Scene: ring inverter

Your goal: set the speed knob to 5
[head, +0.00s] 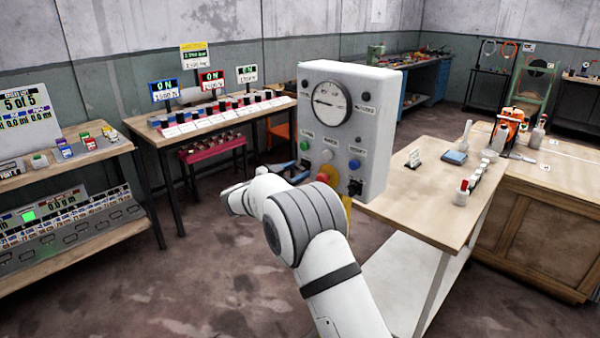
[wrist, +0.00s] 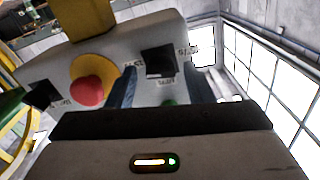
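A grey control box (head: 375,120) stands at centre in the head view. Its round gauge (head: 332,103) has a needle pointing left. Below are coloured buttons, a red mushroom button (head: 328,174) on yellow, and a dark knob on each side of it. No speed label is readable, so I cannot tell which knob is the speed knob. The wrist view shows the panel upside down, with the red button (wrist: 88,91). My gripper (wrist: 162,76) is open, its dark blue fingers on either side of one black knob (wrist: 158,60). Contact is unclear. The other black knob (wrist: 43,95) is at left.
A wooden bench (head: 425,205) with a blue tray and several small items stands right of the box. A table (head: 190,140) with several lit ON displays stands behind left, and a shelf (head: 75,160) is at far left. Open floor (head: 220,270) lies between.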

